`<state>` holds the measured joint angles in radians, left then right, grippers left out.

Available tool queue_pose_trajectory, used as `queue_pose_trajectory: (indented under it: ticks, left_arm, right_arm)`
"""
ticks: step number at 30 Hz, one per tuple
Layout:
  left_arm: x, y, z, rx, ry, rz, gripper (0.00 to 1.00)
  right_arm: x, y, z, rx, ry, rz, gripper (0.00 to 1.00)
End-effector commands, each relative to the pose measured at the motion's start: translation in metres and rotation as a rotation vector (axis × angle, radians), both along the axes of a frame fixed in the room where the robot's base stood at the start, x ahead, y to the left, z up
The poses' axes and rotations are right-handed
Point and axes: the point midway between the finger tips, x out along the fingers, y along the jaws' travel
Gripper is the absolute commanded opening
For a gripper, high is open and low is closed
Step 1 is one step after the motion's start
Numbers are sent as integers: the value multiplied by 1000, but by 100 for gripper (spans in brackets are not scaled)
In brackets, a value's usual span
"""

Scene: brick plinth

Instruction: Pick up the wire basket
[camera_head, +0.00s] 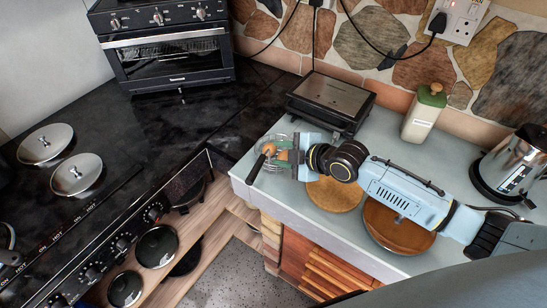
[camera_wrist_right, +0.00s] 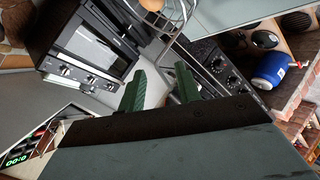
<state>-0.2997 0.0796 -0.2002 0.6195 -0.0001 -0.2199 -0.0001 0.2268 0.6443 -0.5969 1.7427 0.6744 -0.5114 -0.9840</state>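The wire basket (camera_head: 262,161) is at the left end of the pale counter in the head view, partly hidden by my right gripper. A rounded orange-brown thing shows in it. In the right wrist view part of the basket (camera_wrist_right: 172,24) shows at the top edge, beyond the fingertips. My right gripper (camera_head: 284,152) is right beside the basket, coming from the right. In the wrist view its green fingers (camera_wrist_right: 160,78) stand apart with nothing visible between them. Whether they touch the wire cannot be told. My left gripper is not in view.
A black grill (camera_head: 331,102) stands behind the basket. A green-and-white canister (camera_head: 424,112) and a kettle (camera_head: 510,167) stand at the right. A stove (camera_head: 120,245) and dark counter with an oven (camera_head: 165,55) are at the left.

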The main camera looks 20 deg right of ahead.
Motion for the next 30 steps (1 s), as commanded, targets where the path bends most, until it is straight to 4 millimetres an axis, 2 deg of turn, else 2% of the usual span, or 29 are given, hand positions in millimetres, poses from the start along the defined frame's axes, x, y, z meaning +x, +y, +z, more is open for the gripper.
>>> queue_pose_trajectory:
  ticks: [10, 21, 28, 30]
  left_arm:
    - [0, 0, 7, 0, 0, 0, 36]
    - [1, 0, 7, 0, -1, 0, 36]
    - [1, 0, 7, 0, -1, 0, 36]
    - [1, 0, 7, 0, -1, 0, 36]
  right_arm:
    - [30, 24, -18, 2, 1, -1, 34]
    - [35, 28, -22, 1, 0, 0, 34]
    - [35, 27, -22, 1, 0, 0, 3]
    - [35, 27, -22, 1, 0, 0, 0]
